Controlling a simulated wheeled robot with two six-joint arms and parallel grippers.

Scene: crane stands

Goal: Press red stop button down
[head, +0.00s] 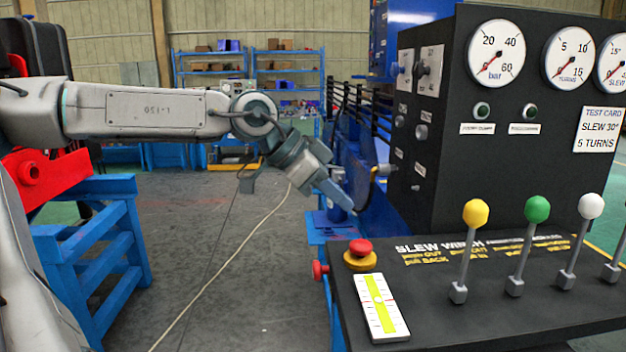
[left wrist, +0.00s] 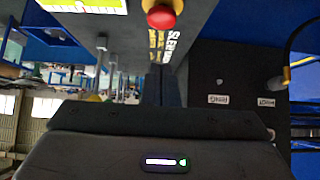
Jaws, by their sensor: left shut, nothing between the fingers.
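The red stop button (head: 360,246) sits on a yellow round base (head: 360,262) at the left end of the black control desk (head: 470,290). In the left wrist view the red button (left wrist: 161,17) shows at the top edge, apart from the gripper. My left gripper (head: 350,208) is shut and empty. In the head view it points down and to the right, and its tip appears above and slightly left of the button, with a gap between them. My right gripper is not in view.
A yellow-and-white level strip (head: 380,307) lies in front of the button. Levers with yellow (head: 475,212), green (head: 537,209) and white (head: 591,206) knobs stand to the right. A black gauge panel (head: 450,130) rises behind. Another red knob (head: 320,270) sticks out from the desk's left side.

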